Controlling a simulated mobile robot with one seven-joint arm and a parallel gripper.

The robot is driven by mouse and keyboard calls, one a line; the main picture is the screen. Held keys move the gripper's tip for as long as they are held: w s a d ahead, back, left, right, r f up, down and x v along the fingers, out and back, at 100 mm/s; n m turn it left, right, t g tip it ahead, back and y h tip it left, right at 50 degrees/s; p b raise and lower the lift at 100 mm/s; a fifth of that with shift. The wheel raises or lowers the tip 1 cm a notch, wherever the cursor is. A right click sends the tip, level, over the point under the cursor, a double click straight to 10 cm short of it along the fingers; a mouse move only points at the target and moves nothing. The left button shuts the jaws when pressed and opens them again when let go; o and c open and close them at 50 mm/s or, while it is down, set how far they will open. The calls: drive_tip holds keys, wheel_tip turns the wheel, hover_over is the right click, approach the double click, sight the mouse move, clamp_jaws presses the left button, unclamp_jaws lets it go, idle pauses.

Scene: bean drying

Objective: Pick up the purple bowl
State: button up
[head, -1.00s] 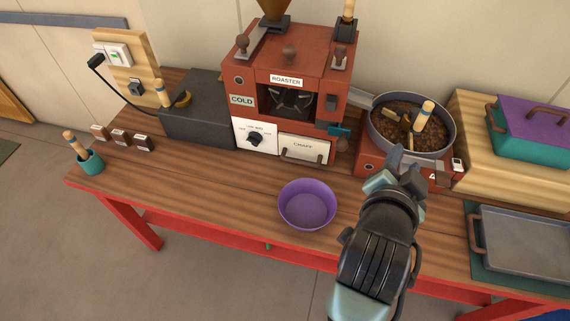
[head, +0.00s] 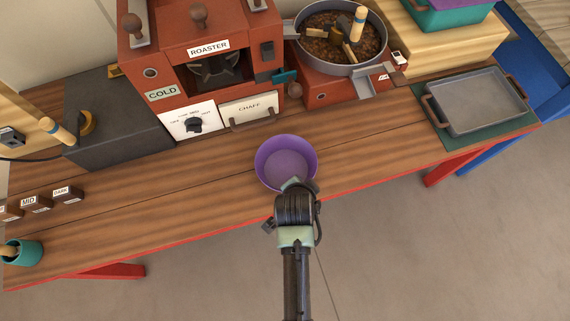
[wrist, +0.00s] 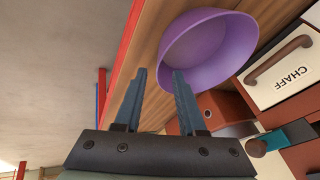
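The purple bowl (head: 286,158) stands upright and looks empty on the wooden table, near its front edge and in front of the roaster. My gripper (head: 298,186) is at the bowl's near rim in the head view and partly covers it. In the wrist view the bowl (wrist: 207,48) lies ahead of the fingers. My gripper (wrist: 158,90) is open there, with a clear gap between its two fingers. The right-hand finger overlaps the bowl's rim in the picture; I cannot tell whether it touches. Nothing is held.
The red roaster (head: 208,88) with its chaff drawer (head: 249,110) stands behind the bowl. A pan of beans (head: 381,58) is at the back right. A grey tray (head: 478,100) lies at the right. Tabletop left and right of the bowl is clear.

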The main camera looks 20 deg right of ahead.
drive_tip(key=shift+x, duration=3.45)
drive_tip(key=shift+a, duration=0.15)
clamp_jaws()
drive_tip(key=shift+w+r, duration=0.1)
